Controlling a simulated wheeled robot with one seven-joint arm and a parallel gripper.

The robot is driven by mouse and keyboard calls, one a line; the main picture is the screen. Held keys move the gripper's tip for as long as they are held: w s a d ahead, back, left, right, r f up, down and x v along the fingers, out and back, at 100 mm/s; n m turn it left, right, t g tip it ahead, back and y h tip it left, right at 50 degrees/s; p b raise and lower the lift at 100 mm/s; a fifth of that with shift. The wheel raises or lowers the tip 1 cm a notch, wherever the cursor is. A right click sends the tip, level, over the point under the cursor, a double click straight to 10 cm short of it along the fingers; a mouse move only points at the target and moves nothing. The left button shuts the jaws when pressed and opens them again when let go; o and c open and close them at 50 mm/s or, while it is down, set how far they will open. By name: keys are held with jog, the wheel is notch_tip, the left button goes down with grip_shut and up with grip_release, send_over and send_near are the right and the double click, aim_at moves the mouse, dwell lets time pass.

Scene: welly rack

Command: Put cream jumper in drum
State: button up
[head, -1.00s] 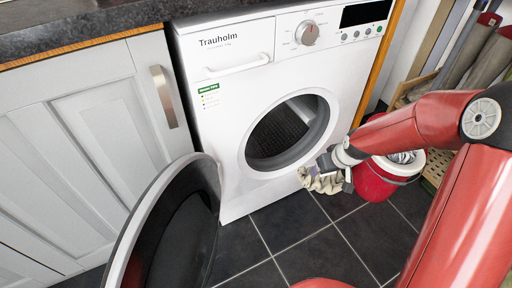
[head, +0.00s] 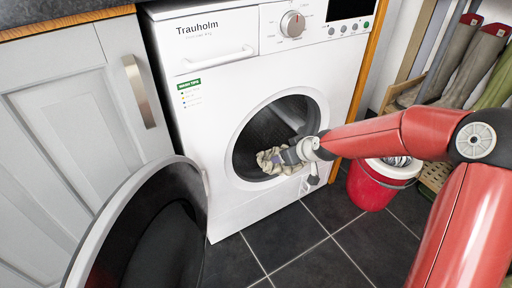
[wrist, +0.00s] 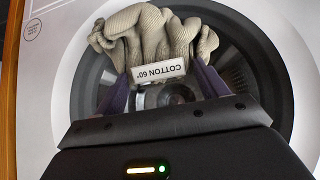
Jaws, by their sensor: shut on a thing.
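The cream jumper (head: 270,161) is a bunched knit held at the drum opening of the white washing machine (head: 215,130). In the wrist view the jumper (wrist: 150,35) hangs across the fingertips with a label reading "COTTON 60°". My gripper (head: 286,156) is shut on it, and it also shows in the wrist view (wrist: 160,85). The dark drum (head: 262,125) lies behind the jumper. I cannot tell how far inside the rim the jumper is. The round door (head: 140,230) stands wide open to the left.
A red bucket (head: 372,185) stands on the dark tiled floor (head: 290,235) right of the machine. Boots (head: 473,65) stand on a rack at the right. A grey cupboard (head: 70,120) is at the left, behind the open door.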

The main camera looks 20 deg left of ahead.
jog(key=w+a+p, duration=0.2)
jog(key=w+a, duration=0.6)
jog(key=a, duration=0.1)
jog(key=w+a+f+g+h, duration=0.1)
jog(key=w+a+f, duration=0.1)
jog(key=f, duration=0.3)
jog(key=w+a+f+g+h+b, duration=0.1)
jog(key=w+a+f+h, duration=0.1)
jog(key=f, duration=0.4)
jog(key=shift+w+a+g, duration=0.3)
jog(key=shift+w+a, duration=0.15)
jog(key=shift+a, duration=0.55)
jog(key=shift+f+b, duration=0.15)
jog(key=shift+b, duration=0.15)
jog(key=shift+f+b, duration=0.45)
jog(key=shift+f, duration=0.15)
jog(key=o, duration=1.1)
jog(key=shift+c, duration=0.2)
